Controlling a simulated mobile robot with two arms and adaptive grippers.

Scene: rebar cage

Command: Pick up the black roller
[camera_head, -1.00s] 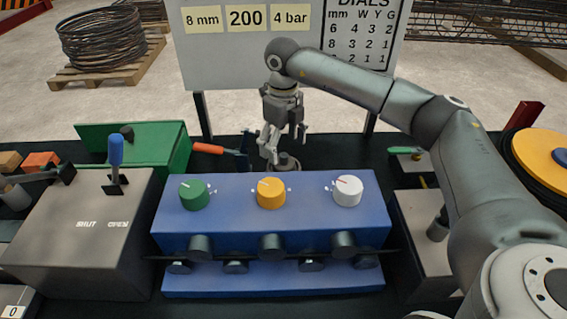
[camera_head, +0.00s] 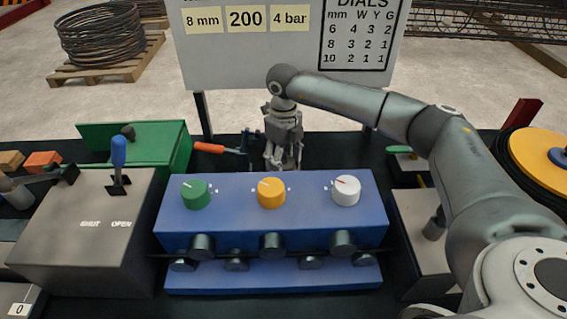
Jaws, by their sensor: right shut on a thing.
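My right gripper (camera_head: 282,163) points down behind the blue straightener block (camera_head: 175,215), at the back of the dark bench. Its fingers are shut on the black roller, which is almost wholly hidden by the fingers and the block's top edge. Several other dark rollers (camera_head: 272,245) sit along the front of the blue block, apart from the gripper. My left gripper is not in view.
Green, yellow (camera_head: 271,191) and white dials top the blue block. A grey box with a blue lever (camera_head: 118,152) and a green tray (camera_head: 160,140) stand left. An orange-handled tool (camera_head: 209,148) lies left of my gripper. A sign board (camera_head: 290,70) stands behind.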

